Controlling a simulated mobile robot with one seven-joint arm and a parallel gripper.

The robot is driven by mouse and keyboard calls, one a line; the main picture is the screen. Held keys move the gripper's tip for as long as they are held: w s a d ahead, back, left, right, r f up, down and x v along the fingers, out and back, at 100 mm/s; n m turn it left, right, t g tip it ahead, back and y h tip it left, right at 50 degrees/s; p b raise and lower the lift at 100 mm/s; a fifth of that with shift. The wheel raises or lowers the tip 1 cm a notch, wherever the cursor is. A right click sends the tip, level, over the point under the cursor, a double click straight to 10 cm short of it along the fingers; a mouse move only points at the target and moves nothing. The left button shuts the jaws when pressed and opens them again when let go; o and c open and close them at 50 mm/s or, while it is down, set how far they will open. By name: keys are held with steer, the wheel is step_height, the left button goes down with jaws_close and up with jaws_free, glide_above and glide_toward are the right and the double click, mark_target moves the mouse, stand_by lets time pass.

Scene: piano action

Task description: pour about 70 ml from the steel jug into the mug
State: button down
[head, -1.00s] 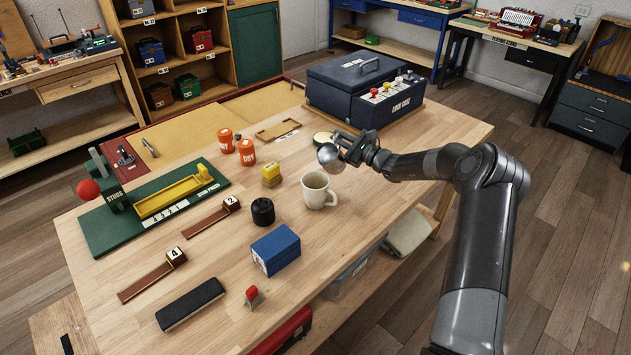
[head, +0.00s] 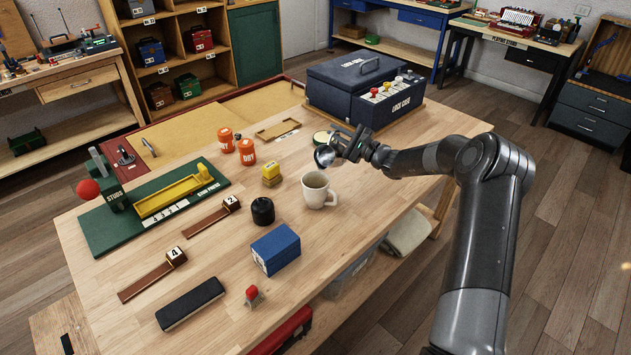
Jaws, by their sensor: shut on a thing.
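The white mug (head: 314,190) stands upright on the wooden table, its handle toward the right. Brownish content shows inside it. My gripper (head: 338,152) is shut on the steel jug (head: 324,156) and holds it just above and behind the mug, slightly to the right. The jug looks tilted; its shiny body is partly hidden by the fingers. I cannot make out a stream between jug and mug, nor the jug's content.
The blue lock case (head: 350,95) stands behind my gripper. Two orange pots (head: 246,152) stand farther back.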

mark_target(330, 138)
steer(key=shift+s+a+r+n, duration=0.15)
steer(key=shift+s+r+n, duration=0.05)
steer(key=shift+r+n, duration=0.25)
steer(key=shift+s+a+r+n+y, duration=0.2)
steer(key=shift+s+r+n+y, duration=0.1)
steer(key=shift+s+r+n, duration=0.25)
steer(key=shift+w, duration=0.15)
steer(key=shift+s+a+r+n+g+p, duration=0.15)
steer(key=shift+s+a+r+n+p, duration=0.15)
steer(key=shift+s+n, duration=0.3)
steer(key=shift+s+a+r+n+g+p, duration=0.2)
steer(key=shift+s+a+r+n, duration=0.05)
steer(key=shift+s+n, duration=0.25)
steer(key=shift+s+a+r+n+g+p, duration=0.15)
steer(key=shift+s+a+r+n+p, duration=0.15)
steer(key=shift+s+n, duration=0.3)
stand_by(1.2)
steer(key=shift+f, duration=0.1)
